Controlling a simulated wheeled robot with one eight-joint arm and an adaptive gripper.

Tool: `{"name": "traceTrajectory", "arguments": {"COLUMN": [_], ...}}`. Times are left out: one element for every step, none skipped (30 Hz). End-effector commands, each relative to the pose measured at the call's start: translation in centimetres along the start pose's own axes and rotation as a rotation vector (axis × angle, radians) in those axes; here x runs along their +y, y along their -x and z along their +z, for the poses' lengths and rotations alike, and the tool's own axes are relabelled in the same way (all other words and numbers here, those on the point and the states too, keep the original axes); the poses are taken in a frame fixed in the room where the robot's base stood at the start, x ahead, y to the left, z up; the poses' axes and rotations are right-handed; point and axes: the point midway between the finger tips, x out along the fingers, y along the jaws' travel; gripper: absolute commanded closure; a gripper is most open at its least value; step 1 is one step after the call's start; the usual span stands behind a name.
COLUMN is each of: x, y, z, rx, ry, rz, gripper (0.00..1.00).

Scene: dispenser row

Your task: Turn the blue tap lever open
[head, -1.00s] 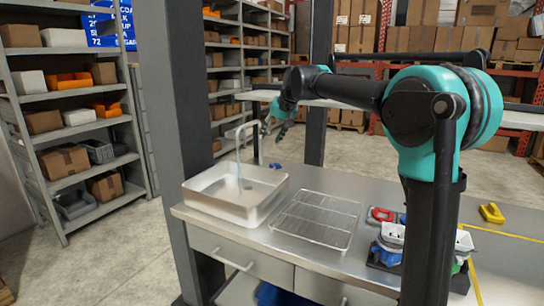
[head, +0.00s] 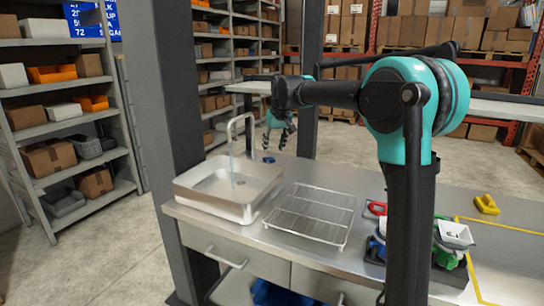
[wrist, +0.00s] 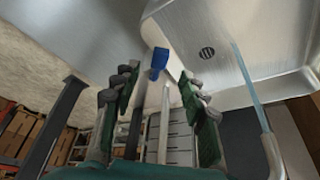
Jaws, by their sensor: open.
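The blue tap lever (head: 268,159) is small and stands behind the sink, right of the curved tap (head: 241,120) in the head view. In the wrist view the blue lever (wrist: 158,61) shows ahead, between and beyond the fingertips. My gripper (head: 280,146) points down just above the lever. In the wrist view my gripper (wrist: 160,82) is open and empty, with a wide gap between the dark green fingers. I see no contact with the lever. A thin pale blue stream (wrist: 245,72) runs from the spout into the sink.
The steel sink (head: 192,196) sits on the counter (head: 285,250), with a wire rack (head: 312,215) to its right. A dark post (head: 174,110) stands left of the tap. Small containers (head: 455,236) and a yellow object (head: 486,204) lie farther right.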

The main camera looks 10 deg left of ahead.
Motion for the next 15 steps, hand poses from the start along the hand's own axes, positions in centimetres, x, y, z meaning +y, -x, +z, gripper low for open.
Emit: {"name": "traceTrajectory", "arguments": {"x": [0.0, 0.0, 0.0, 0.0, 0.0, 0.0, 0.0, 0.0, 0.0, 0.0, 0.0, 0.0, 0.0, 0.0, 0.0], "y": [-1.0, -1.6, -2.2, -2.7, -3.1, -3.6, -3.9, -4.2, -4.6, -4.8, -4.9, -5.1, -5.2, -5.3, -5.3], "z": [0.0, -0.1, -0.1, 0.0, 0.0, -0.1, -0.1, -0.1, -0.1, 0.0, 0.0, 0.0, 0.0, 0.0, 0.0], "rx": [0.000, 0.000, 0.000, 0.000, 0.000, 0.000, 0.000, 0.000, 0.000, 0.000, 0.000, 0.000, 0.000, 0.000, 0.000], "ry": [0.000, 0.000, 0.000, 0.000, 0.000, 0.000, 0.000, 0.000, 0.000, 0.000, 0.000, 0.000, 0.000, 0.000, 0.000], "rz": [0.000, 0.000, 0.000, 0.000, 0.000, 0.000, 0.000, 0.000, 0.000, 0.000, 0.000, 0.000, 0.000, 0.000, 0.000], "gripper": [0.57, 0.57, 0.57, 0.57, 0.57, 0.57, 0.57, 0.57, 0.57, 0.57, 0.57, 0.57, 0.57, 0.57, 0.57]}}
